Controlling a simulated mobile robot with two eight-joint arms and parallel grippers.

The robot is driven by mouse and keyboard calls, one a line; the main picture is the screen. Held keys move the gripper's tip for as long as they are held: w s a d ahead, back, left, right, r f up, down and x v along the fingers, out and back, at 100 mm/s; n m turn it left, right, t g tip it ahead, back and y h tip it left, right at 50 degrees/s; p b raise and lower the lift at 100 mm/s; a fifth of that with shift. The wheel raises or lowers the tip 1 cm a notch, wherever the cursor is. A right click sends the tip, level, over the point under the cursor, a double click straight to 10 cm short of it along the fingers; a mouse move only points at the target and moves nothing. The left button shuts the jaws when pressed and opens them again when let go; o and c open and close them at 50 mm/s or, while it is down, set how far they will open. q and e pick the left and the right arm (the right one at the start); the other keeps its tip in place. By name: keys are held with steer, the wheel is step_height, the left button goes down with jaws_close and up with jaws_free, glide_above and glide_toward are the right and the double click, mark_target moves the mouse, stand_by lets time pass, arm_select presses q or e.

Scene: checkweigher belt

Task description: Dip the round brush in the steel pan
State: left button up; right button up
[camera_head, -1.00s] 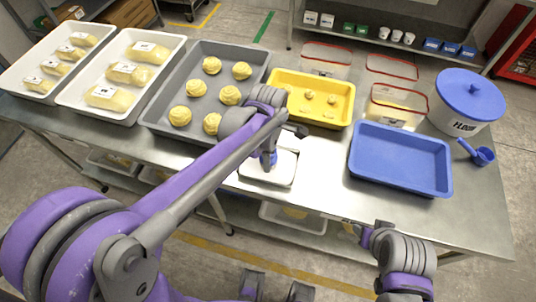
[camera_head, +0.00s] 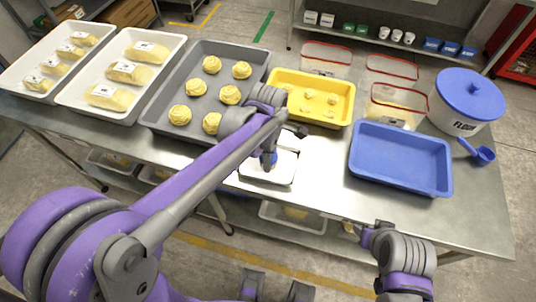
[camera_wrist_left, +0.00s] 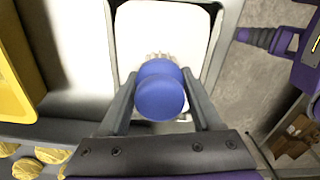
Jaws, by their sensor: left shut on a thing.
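The round brush (camera_wrist_left: 160,95) has a blue rounded handle and pale bristles at its far end. My left gripper (camera_wrist_left: 159,78) is shut on it, one finger on each side of the handle. In the head view the left gripper (camera_head: 270,148) hangs over the steel pan (camera_head: 266,184), and the brush's blue part shows just below it. The pan is a small rectangle with white contents; its rim shows in the wrist view (camera_wrist_left: 224,40). The bristles are over the white area, but I cannot tell whether they touch it. My right gripper (camera_head: 362,236) is by the table's front edge, its jaws unclear.
A yellow tray (camera_head: 345,108) with small pale pieces stands behind the pan. A grey tray (camera_head: 205,65) of dough swirls is left of it. A blue tray (camera_head: 400,187), a blue-lidded tub (camera_head: 455,115) and a blue scoop (camera_head: 483,156) are at the right. Steel tabletop (camera_head: 325,180) is clear between pan and blue tray.

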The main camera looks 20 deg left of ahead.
arm_select(q)
steer(key=shift+r+p, duration=2.1)
steer(key=shift+r, duration=1.4)
arm_select(e)
steer(key=r, duration=0.1)
steer(key=w+r, duration=0.1)
steer(key=r, duration=0.3)
steer(key=shift+w+r, duration=0.15)
steer(key=shift+w, duration=0.2)
arm_select(q)
steer(key=shift+f, duration=0.1)
arm_select(e)
steer(key=shift+s, duration=0.1)
